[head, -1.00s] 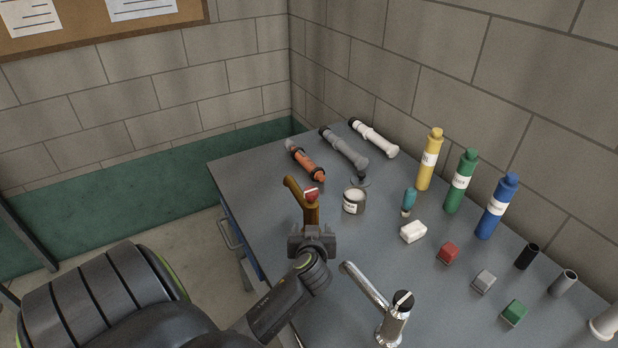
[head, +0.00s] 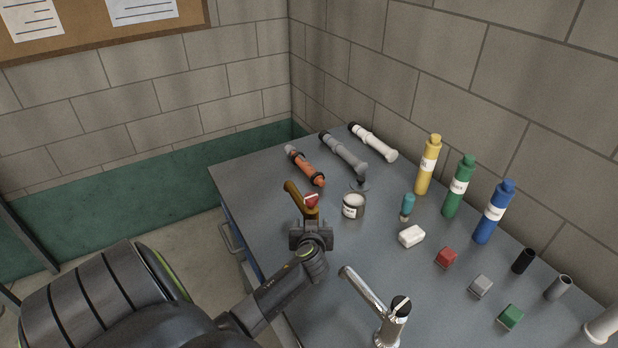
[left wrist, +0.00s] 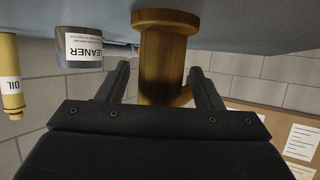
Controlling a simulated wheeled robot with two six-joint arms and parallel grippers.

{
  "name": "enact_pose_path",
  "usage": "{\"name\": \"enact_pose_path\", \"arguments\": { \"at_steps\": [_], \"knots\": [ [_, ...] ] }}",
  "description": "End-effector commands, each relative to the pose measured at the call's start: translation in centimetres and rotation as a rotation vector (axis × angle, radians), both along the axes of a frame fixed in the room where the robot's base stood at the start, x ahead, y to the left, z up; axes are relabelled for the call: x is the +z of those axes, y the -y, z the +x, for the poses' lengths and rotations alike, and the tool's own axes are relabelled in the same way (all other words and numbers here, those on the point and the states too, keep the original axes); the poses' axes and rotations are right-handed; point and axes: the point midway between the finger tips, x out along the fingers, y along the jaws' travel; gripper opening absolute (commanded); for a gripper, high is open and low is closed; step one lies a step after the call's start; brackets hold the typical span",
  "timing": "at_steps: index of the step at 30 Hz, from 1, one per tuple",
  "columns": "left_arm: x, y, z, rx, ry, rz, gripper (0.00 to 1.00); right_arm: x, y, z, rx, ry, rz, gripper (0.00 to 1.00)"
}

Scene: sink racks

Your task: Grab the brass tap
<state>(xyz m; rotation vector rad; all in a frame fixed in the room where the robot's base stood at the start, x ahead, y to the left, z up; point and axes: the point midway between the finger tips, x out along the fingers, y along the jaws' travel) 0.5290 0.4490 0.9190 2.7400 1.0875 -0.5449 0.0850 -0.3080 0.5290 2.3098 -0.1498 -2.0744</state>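The brass tap (head: 293,194), with a red cap (head: 311,201) on top, stands upright on the grey-blue worktop near its left edge. Its spout points to the upper left in the head view. My left gripper (head: 311,222) is in front of the tap and hides its lower body. In the left wrist view, which looks upside down, the brass column (left wrist: 165,62) stands between the two fingers of my left gripper (left wrist: 163,82). The fingers are apart, with visible gaps on both sides. My right gripper is in no view.
A chrome tap (head: 384,314) stands in front, right of my left arm. A cleaner tin (head: 353,206) is close to the right of the brass tap.

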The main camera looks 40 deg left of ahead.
Motion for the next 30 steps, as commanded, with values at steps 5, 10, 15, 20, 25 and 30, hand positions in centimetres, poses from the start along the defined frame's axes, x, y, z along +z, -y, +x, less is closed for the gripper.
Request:
{"name": "enact_pose_path", "arguments": {
  "at_steps": [5,10,15,20,25,30],
  "knots": [
    [0.0,0.0,0.0,0.000,0.000,0.000,0.36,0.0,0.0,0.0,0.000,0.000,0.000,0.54],
    [0.0,0.0,0.0,0.000,0.000,0.000,0.13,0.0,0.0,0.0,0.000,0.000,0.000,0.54],
    [0.1,0.0,0.0,-0.001,0.002,0.002,0.01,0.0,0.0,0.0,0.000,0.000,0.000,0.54],
    [0.2,0.0,0.0,-0.001,0.002,0.002,0.01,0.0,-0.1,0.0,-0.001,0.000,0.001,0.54],
    [1.6,0.0,0.1,0.000,0.007,0.003,0.01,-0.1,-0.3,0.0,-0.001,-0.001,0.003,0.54],
    [4.5,0.0,0.1,-0.001,0.009,0.004,0.01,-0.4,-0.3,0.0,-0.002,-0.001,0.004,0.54]
  ]
}}
